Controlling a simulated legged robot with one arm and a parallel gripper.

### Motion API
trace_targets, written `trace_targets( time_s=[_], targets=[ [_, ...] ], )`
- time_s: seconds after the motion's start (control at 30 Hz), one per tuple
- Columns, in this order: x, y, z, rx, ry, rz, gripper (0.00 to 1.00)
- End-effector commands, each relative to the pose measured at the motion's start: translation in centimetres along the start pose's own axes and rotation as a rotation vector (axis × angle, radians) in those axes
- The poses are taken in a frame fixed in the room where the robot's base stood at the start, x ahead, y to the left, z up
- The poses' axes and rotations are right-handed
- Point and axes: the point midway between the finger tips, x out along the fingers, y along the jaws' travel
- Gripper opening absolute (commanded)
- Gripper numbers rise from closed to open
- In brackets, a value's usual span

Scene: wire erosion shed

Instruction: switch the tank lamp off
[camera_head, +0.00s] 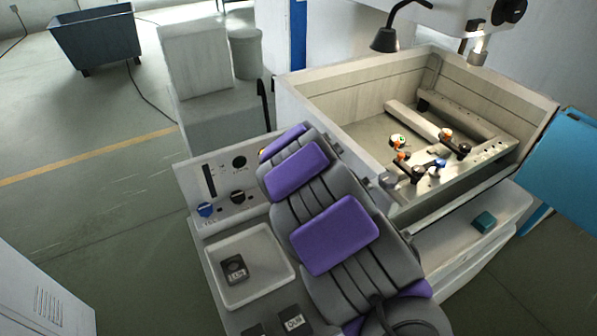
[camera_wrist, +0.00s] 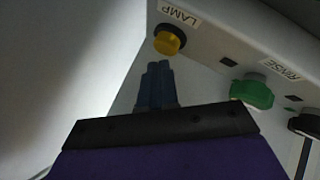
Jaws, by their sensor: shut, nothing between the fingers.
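A round yellow button (camera_wrist: 168,41) on a dark collar sits under the label LAMP (camera_wrist: 179,14) on a pale panel in the wrist view. My gripper (camera_wrist: 158,68) is shut and empty, its blue-grey fingertips just below the button in the picture. I cannot tell whether they touch it. In the head view a black gooseneck lamp (camera_head: 385,40) hangs over the pale tank (camera_head: 319,113). The inside of the tank looks lit, but the lamp's bulb is hidden.
A green RINSE knob (camera_wrist: 252,92) is right of my fingers on the same panel. The control console (camera_head: 222,172) also carries a blue knob (camera_head: 206,209). A white tray (camera_head: 270,283) lies in front. A blue panel (camera_head: 578,165) stands at right.

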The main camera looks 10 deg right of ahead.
Motion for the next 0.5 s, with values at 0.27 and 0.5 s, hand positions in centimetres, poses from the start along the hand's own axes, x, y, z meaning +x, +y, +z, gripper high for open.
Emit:
trace_targets(
  time_s=[0.27,0.5],
  targets=[
    [-0.09,0.18,0.1,0.003,-0.002,0.001,0.0],
    [-0.72,0.56,-0.43,0.002,-0.002,0.002,0.0]
  ],
)
